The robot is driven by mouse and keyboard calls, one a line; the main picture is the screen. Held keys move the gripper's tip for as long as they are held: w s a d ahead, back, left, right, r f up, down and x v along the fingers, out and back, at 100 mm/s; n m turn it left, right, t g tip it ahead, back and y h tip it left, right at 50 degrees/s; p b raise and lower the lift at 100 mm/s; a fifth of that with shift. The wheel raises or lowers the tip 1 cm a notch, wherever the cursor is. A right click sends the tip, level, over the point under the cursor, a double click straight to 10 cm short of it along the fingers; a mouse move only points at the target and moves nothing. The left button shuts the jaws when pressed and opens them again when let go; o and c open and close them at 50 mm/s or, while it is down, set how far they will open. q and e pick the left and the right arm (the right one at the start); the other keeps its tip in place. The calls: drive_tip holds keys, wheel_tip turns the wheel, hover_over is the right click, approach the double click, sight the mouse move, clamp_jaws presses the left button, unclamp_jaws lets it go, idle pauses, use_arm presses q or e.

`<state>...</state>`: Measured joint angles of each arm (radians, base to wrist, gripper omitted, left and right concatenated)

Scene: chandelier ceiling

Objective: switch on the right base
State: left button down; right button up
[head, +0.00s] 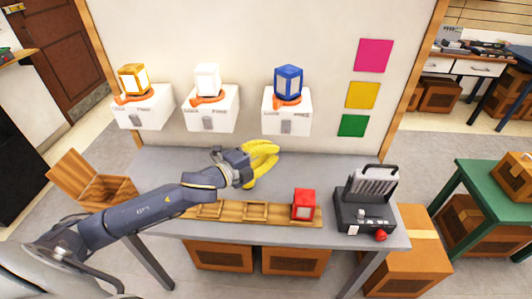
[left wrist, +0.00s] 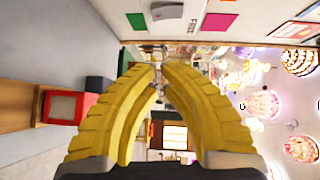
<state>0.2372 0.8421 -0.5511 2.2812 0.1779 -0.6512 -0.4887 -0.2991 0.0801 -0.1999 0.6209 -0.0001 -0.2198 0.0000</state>
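The right base (head: 286,112) is a white box on the wall with a blue lantern (head: 288,82) on an orange stand on top. A grey switch (head: 286,127) is on its front. A white box with a grey switch (left wrist: 166,11), cut off by the top edge, shows in the left wrist view and looks like the right base. My left gripper (head: 276,151) is below and slightly left of the right base, apart from it. In the left wrist view, its yellow fingertips (left wrist: 160,66) nearly meet, with nothing between them. My right gripper is in neither view.
The middle base (head: 210,112) and left base (head: 143,108) carry white and yellow lanterns. On the table, a red lantern (head: 304,205) stands on a wooden rack (head: 230,212), beside a dark grey device (head: 364,212). Pink, yellow and green squares (head: 373,55) are on the wall at right.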

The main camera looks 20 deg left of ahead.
sight(286, 127)
use_arm(q)
drive_tip(key=shift+w+d+f, duration=0.15)
drive_tip(key=shift+w+d, duration=0.15)
drive_tip(key=shift+w, duration=1.25)
drive_tip(key=shift+w+d+f, duration=0.2)
drive_tip(key=shift+w+d, duration=0.05)
drive_tip(key=shift+w, duration=1.35)
drive_tip(key=shift+w+d+f, duration=0.15)
drive_tip(key=shift+w+d, duration=0.15)
drive_tip(key=shift+w, duration=1.25)
